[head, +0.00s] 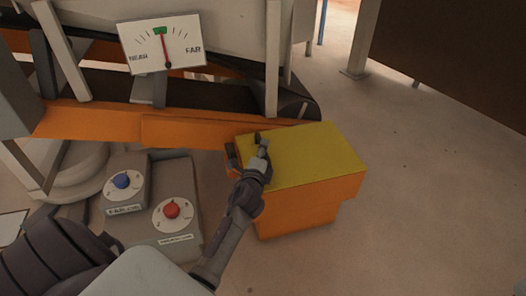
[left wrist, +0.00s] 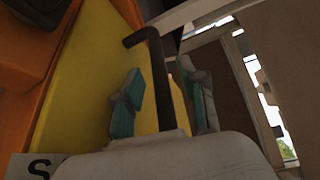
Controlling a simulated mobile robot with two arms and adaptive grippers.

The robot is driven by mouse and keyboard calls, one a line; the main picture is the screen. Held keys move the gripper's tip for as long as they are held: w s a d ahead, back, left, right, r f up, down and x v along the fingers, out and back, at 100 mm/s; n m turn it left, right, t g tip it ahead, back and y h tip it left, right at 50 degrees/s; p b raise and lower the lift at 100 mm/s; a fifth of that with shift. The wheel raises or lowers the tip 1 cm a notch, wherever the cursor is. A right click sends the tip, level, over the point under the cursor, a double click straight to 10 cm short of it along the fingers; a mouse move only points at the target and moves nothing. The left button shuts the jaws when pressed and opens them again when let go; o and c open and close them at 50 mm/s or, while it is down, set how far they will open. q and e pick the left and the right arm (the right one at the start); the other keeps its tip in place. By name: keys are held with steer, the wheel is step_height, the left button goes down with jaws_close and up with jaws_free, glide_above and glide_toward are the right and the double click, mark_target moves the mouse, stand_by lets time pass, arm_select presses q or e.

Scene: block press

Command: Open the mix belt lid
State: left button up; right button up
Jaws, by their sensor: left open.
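The mix belt lid appears to be the flat yellow top (head: 315,148) of an orange box (head: 310,200), right of centre in the head view. It lies level on the box, and it also fills the left part of the left wrist view (left wrist: 85,75). My left gripper (head: 260,145) is over the lid's left part. In the left wrist view my left gripper (left wrist: 168,92) is open, with one teal-padded finger on each side of a dark bent handle (left wrist: 158,75). I cannot tell whether either finger touches the handle. My right gripper is not in view.
A NEAR/FAR gauge (head: 162,44) stands above an orange ledge (head: 90,122). A grey panel with a blue knob (head: 122,181) and a red knob (head: 171,211) is left of my arm. The floor (head: 430,190) right of the box is clear. A brown panel (head: 455,50) hangs at the upper right.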

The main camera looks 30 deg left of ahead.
arm_select(q)
steer(key=shift+w+a, duration=0.2)
steer(key=shift+w, duration=0.25)
jaws_close()
